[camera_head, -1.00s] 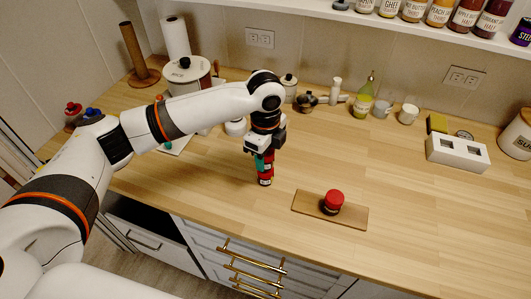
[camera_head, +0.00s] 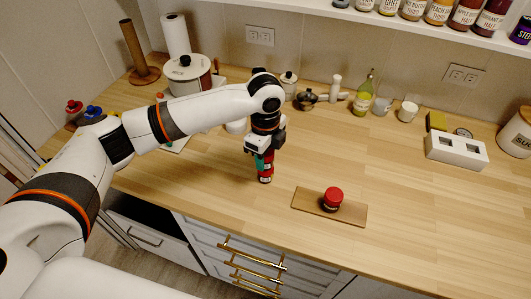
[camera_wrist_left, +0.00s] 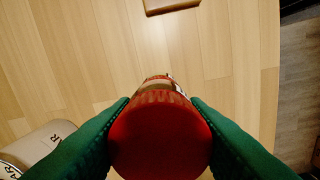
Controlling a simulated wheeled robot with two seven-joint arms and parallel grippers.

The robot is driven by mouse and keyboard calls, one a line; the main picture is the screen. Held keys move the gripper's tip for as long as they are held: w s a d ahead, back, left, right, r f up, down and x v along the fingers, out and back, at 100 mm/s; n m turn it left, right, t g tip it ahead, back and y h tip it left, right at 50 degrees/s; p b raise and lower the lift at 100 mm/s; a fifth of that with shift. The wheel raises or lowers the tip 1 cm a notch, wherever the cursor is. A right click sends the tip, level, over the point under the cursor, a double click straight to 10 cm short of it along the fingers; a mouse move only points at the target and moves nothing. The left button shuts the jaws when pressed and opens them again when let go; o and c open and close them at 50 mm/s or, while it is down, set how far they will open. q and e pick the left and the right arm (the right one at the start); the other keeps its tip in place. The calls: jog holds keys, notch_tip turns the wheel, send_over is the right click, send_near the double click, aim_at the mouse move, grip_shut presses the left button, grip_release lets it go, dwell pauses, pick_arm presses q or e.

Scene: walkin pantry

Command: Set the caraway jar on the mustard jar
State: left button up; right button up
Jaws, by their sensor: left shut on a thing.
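My left gripper (camera_head: 263,158) is shut on a small jar with a red lid. In the left wrist view its green finger pads press on both sides of the red-lidded jar (camera_wrist_left: 160,138). I take it for the caraway jar, but no label is readable. It is upright over the counter, left of a wooden board; whether its base touches the counter is unclear. A second red-lidded jar (camera_head: 333,198), likely the mustard jar, stands upright on the board, apart from the gripper. My right gripper is out of view.
The wooden board (camera_head: 304,200) lies near the counter's front edge and shows at the top of the left wrist view (camera_wrist_left: 165,5). A white holder (camera_head: 455,150) stands at right. Bottles, cups and canisters line the back wall. The counter between gripper and board is clear.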

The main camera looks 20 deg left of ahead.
pick_arm(q)
jog(key=shift+f, duration=0.15)
jog(key=o, duration=1)
jog(key=shift+o, duration=0.2)
notch_tip(320, 180, up, 12)
jog(key=shift+b, duration=0.7)
